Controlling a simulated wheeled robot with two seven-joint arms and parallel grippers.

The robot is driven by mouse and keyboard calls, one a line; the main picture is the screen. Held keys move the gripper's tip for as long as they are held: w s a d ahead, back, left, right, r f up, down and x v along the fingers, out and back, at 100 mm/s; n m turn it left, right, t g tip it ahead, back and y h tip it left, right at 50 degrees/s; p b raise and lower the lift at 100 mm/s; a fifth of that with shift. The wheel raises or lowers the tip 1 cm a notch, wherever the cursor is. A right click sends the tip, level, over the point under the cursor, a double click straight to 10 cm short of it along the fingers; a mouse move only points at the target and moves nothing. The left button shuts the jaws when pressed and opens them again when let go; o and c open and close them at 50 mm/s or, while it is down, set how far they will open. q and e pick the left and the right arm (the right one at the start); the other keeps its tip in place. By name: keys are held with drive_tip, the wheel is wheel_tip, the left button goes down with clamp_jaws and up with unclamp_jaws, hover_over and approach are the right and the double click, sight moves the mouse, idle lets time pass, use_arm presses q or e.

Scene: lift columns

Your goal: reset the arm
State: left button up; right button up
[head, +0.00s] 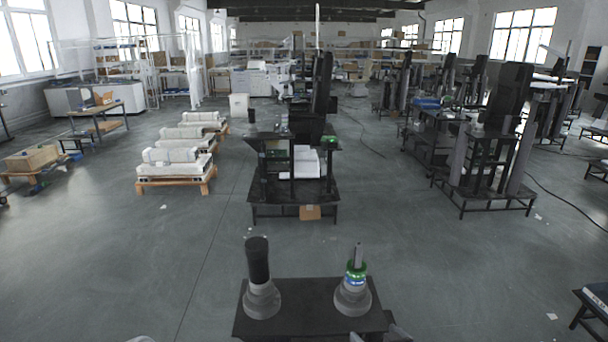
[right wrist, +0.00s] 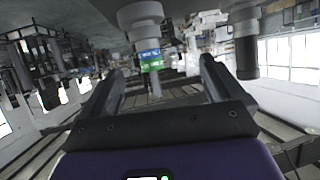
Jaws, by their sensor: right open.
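Two lift columns stand upright on a small black table (head: 308,312) at the bottom of the head view. The left column (head: 258,262) is black on a grey flared base. The right column (head: 355,285) has a thin grey rod, a green ring, a blue label and a grey base. My right gripper (head: 397,332) shows only in part at the table's right front. In the right wrist view, which is upside down, this gripper (right wrist: 161,66) is open and empty. The green-ringed column (right wrist: 150,60) appears beyond and between its fingers, the black column (right wrist: 246,55) to the right. My left gripper does not show.
A black workstation (head: 293,190) stands ahead across clear grey floor. White units on wooden pallets (head: 175,168) are at left. Another black station (head: 490,160) is at right. A dark table corner (head: 592,300) shows at lower right.

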drive_tip(key=s+a+f+m+g, duration=0.1)
drive_tip(key=s+a+f+g, duration=0.15)
drive_tip(key=f, duration=0.85)
drive_tip(key=s+a+f+m+g, duration=0.15)
drive_tip(key=s+f+g, duration=0.25)
drive_tip(key=f, duration=0.7)
drive_tip(key=s+a+f+m+g+y, duration=0.1)
drive_tip(key=s+f+g, duration=0.4)
drive_tip(key=s+f, duration=0.6)
drive_tip(key=shift+s+a+m+g, duration=0.35)
drive_tip(key=shift+s+a+m, duration=0.3)
drive_tip(key=shift+s+a, duration=0.45)
